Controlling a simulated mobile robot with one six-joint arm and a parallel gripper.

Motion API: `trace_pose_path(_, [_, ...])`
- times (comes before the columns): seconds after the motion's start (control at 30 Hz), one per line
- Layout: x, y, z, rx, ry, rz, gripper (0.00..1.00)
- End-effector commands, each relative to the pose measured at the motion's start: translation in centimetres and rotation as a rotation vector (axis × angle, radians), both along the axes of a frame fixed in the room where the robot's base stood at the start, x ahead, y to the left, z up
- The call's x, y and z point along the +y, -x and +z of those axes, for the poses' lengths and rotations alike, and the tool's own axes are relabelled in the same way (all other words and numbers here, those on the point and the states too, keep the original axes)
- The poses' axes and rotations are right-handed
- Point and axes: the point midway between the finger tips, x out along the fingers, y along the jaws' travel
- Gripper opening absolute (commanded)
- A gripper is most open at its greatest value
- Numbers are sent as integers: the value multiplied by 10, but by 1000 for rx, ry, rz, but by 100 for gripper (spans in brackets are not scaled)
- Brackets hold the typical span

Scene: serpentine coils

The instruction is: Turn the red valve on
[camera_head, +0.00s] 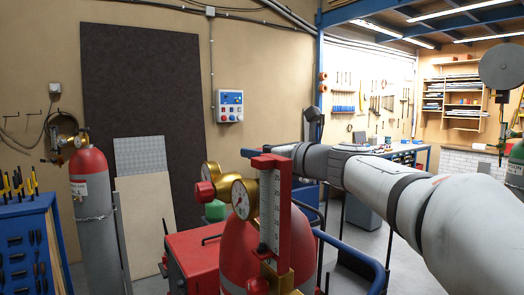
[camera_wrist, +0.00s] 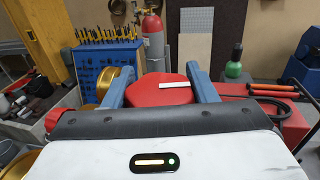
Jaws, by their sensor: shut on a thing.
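In the wrist view the red valve (camera_wrist: 158,92), a broad red knob with a white mark on top, sits between the two blue fingers of my gripper (camera_wrist: 165,82). The fingers are shut on its sides. The white mark points roughly sideways, towards the right finger. In the head view my arm reaches in from the right, and blue finger parts of my gripper (camera_head: 252,153) show behind the red-framed flow gauge (camera_head: 271,215). That gauge hides much of the grip, and I cannot clearly make out the valve there.
A brass dial gauge (camera_head: 240,197) and a smaller red knob (camera_head: 205,190) stand close left of the flow gauge. A red gas cylinder top (camera_head: 238,250) is below. A second grey cylinder (camera_head: 98,235) and a blue tool cabinet (camera_head: 28,248) stand at the left.

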Motion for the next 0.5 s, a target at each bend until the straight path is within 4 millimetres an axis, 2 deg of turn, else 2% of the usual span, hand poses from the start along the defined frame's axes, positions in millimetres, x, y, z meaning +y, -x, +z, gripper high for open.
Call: trace_pose_path(0.5, [3,5,1,8,0,485,29])
